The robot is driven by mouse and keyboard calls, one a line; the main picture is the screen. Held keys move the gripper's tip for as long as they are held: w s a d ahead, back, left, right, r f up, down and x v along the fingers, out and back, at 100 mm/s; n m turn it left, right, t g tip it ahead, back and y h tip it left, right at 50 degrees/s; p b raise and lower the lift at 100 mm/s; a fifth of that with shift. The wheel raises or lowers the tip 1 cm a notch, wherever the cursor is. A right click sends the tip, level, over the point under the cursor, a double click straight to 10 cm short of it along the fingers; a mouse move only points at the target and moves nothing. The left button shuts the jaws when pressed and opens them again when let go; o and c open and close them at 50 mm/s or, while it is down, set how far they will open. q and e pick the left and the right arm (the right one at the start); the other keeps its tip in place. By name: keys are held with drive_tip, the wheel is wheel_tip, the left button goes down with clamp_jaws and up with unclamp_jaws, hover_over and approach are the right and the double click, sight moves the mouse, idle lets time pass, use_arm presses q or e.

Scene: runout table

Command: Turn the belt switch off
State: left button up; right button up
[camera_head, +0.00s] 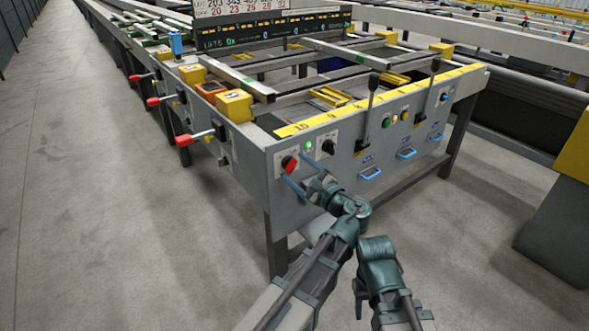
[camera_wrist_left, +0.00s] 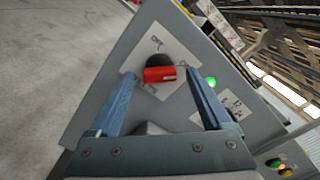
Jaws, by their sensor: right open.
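The belt switch is a red-handled rotary knob (camera_head: 289,163) on a white plate at the left end of the table's front panel. In the left wrist view, its red handle (camera_wrist_left: 160,74) stands out from a round black base and lies nearly level in the picture. My left gripper (camera_head: 295,170) is open in front of it. Its two blue fingers (camera_wrist_left: 160,82) are spread on either side of the knob, with gaps showing. My right gripper (camera_head: 360,288) is low in front of the table, away from the panel; its fingers are hard to make out.
A green lamp (camera_head: 309,145) is lit beside the switch, and a black knob (camera_head: 328,146) sits right of it. Levers, buttons and blue handles line the panel further right. Red-tipped levers (camera_head: 187,138) stick out from the left side. Floor in front is clear.

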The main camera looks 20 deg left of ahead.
use_arm(q)
clamp_jaws()
drive_tip(key=shift+n, duration=0.3)
drive_tip(key=n, duration=0.4)
drive_tip(key=shift+n, duration=0.3)
drive_tip(key=n, duration=0.8)
drive_tip(key=shift+n, duration=2.3)
